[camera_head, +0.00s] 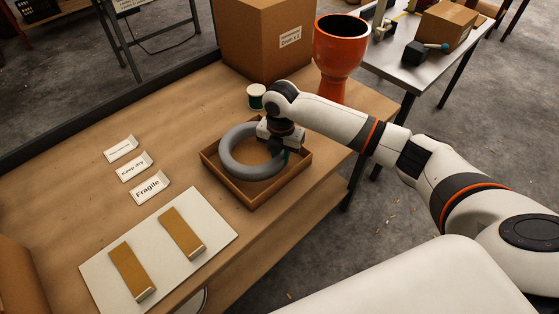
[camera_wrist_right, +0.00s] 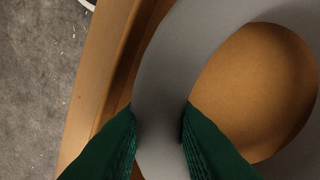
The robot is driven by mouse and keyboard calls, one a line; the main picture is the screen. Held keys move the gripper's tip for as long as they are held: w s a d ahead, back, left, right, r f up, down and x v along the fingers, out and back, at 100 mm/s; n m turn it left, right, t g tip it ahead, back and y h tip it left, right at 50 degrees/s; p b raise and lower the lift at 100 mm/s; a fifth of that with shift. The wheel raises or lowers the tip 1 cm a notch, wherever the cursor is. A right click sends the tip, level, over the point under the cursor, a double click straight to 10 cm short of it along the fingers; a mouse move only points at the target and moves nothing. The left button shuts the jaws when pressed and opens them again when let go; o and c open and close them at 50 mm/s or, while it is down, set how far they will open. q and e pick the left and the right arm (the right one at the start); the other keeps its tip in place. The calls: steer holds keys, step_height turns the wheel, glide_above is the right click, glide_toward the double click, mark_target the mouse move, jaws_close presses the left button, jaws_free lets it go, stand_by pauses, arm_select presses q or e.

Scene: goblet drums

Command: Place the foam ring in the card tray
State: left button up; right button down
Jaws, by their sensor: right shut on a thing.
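The grey foam ring (camera_head: 230,160) is in the brown card tray (camera_head: 237,195) on the wooden table, in the head view. My right gripper (camera_head: 284,154) is shut on the right side of the ring. In the right wrist view, the green fingers (camera_wrist_right: 158,138) pinch the band of the ring (camera_wrist_right: 165,75), with the brown tray floor visible through its hole. The tray wall (camera_wrist_right: 118,75) runs along the ring's left side there. Whether the ring's underside touches the tray floor is hard to tell. My left gripper is out of view.
An orange goblet drum (camera_head: 338,55) and a large cardboard box (camera_head: 262,40) stand behind the tray. A green and white spool (camera_head: 257,97) stands near the tray. Small label cards (camera_head: 135,167) and a white board (camera_head: 108,262) with two brown strips lie left. Bare wood lies between.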

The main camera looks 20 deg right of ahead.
steer(key=shift+f, duration=1.5)
steer(key=c, duration=1.5)
jaws_free()
steer(key=shift+f, duration=0.15)
step_height(320, 180, up, 12)
steer(key=shift+r, duration=0.2)
steer(key=shift+s, duration=0.1)
